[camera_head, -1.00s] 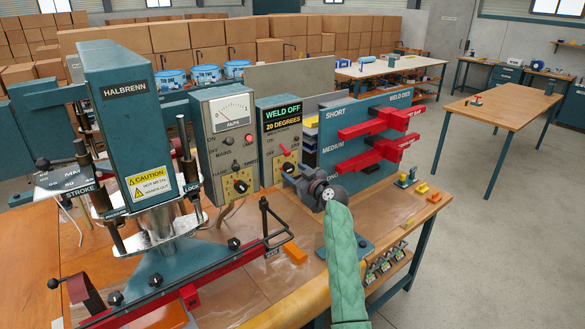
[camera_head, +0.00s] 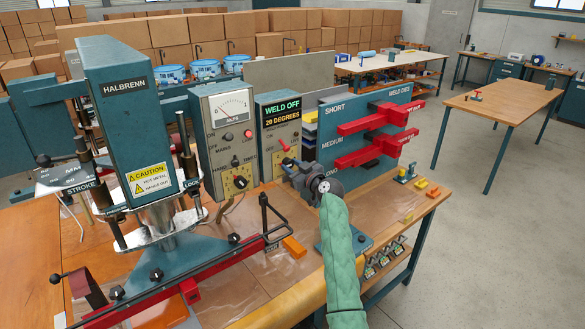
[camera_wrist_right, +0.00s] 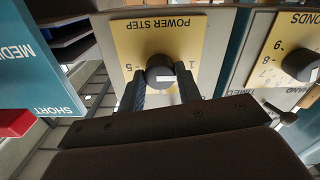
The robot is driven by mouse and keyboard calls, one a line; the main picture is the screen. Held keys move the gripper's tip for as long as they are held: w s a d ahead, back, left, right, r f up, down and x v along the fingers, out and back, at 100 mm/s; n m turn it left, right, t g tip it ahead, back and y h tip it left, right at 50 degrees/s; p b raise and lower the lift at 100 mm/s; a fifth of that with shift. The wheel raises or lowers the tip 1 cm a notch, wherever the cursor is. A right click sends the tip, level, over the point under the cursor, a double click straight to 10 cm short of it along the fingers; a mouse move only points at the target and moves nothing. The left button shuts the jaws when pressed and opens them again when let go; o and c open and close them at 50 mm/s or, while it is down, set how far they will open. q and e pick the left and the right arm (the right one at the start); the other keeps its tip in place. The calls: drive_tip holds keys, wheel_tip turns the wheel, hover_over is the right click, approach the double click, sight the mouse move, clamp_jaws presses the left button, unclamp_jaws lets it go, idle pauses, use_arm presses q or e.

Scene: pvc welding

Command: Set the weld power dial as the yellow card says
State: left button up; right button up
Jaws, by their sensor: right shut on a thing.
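The weld power dial (camera_wrist_right: 160,72) is a round black knob with a pale mark, on a yellow plate (camera_wrist_right: 120,42) lettered POWER STEP, upside down in the right wrist view. Numerals 1 and 5 show; the rest are hidden. My right gripper (camera_wrist_right: 161,90) has a finger on each side of the knob and is shut on it. In the head view my right gripper (camera_head: 290,170) reaches the front of the control box (camera_head: 281,125) reading WELD OFF, 20 DEGREES, and hides this dial. I cannot make out a separate yellow card with a setting. My left gripper is not in view.
A second box (camera_head: 226,130) with a meter and a SECONDS dial (camera_head: 240,182) stands just left. A rack with red weld dies (camera_head: 375,120) is close on the right. The HALBRENN press (camera_head: 130,120) fills the left.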

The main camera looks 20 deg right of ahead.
drive_tip(key=shift+f, duration=0.1)
drive_tip(key=shift+m+b, duration=0.8)
drive_tip(key=shift+b, duration=0.15)
drive_tip(key=shift+m, duration=0.8)
drive_tip(key=m, duration=0.2)
drive_tip(key=shift+m+b, duration=0.3)
drive_tip(key=shift+b, duration=0.05)
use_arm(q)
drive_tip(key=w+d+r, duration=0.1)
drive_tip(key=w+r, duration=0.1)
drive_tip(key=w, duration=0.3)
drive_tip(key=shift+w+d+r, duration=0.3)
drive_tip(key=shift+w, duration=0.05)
use_arm(e)
drive_tip(key=shift+m, duration=1.5)
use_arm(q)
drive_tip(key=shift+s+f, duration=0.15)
use_arm(e)
drive_tip(key=o, duration=1)
